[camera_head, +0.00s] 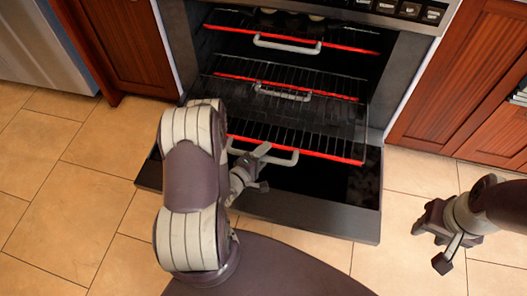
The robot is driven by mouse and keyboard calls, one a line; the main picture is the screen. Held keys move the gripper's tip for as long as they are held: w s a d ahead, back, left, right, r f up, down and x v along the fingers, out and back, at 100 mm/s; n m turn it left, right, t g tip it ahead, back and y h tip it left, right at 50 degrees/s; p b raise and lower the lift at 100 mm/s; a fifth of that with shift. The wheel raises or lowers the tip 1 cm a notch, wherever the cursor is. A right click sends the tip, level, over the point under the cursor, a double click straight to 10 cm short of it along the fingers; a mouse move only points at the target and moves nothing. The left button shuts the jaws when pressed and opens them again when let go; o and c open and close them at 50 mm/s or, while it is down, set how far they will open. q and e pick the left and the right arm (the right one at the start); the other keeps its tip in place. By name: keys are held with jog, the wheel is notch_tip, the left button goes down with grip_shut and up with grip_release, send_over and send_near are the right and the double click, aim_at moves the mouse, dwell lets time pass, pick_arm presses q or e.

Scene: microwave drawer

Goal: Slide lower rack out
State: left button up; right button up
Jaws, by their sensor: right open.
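The oven's lower rack (320,138) is a black wire rack with a red front bar and a pale handle (284,160). It sits partly out, its front edge above the open oven door. My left gripper (259,166) is at the left end of this handle; my own arm partly covers it, and whether its fingers are closed around the handle cannot be made out. My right gripper (432,247) is open and empty, above the floor to the right of the door, apart from the rack.
A middle rack (300,83) and a top rack (330,40) with similar red bars and handles sit above. The oven door (310,215) lies open below. Wooden cabinets (455,80) flank the oven. The tiled floor (60,190) is clear at left.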

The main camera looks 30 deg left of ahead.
pick_arm(q)
jog(key=shift+w+a+r, duration=0.1)
jog(key=shift+w+r, duration=0.05)
jog(key=p+v, duration=0.4)
jog(key=v, duration=0.8)
jog(key=shift+s, duration=0.35)
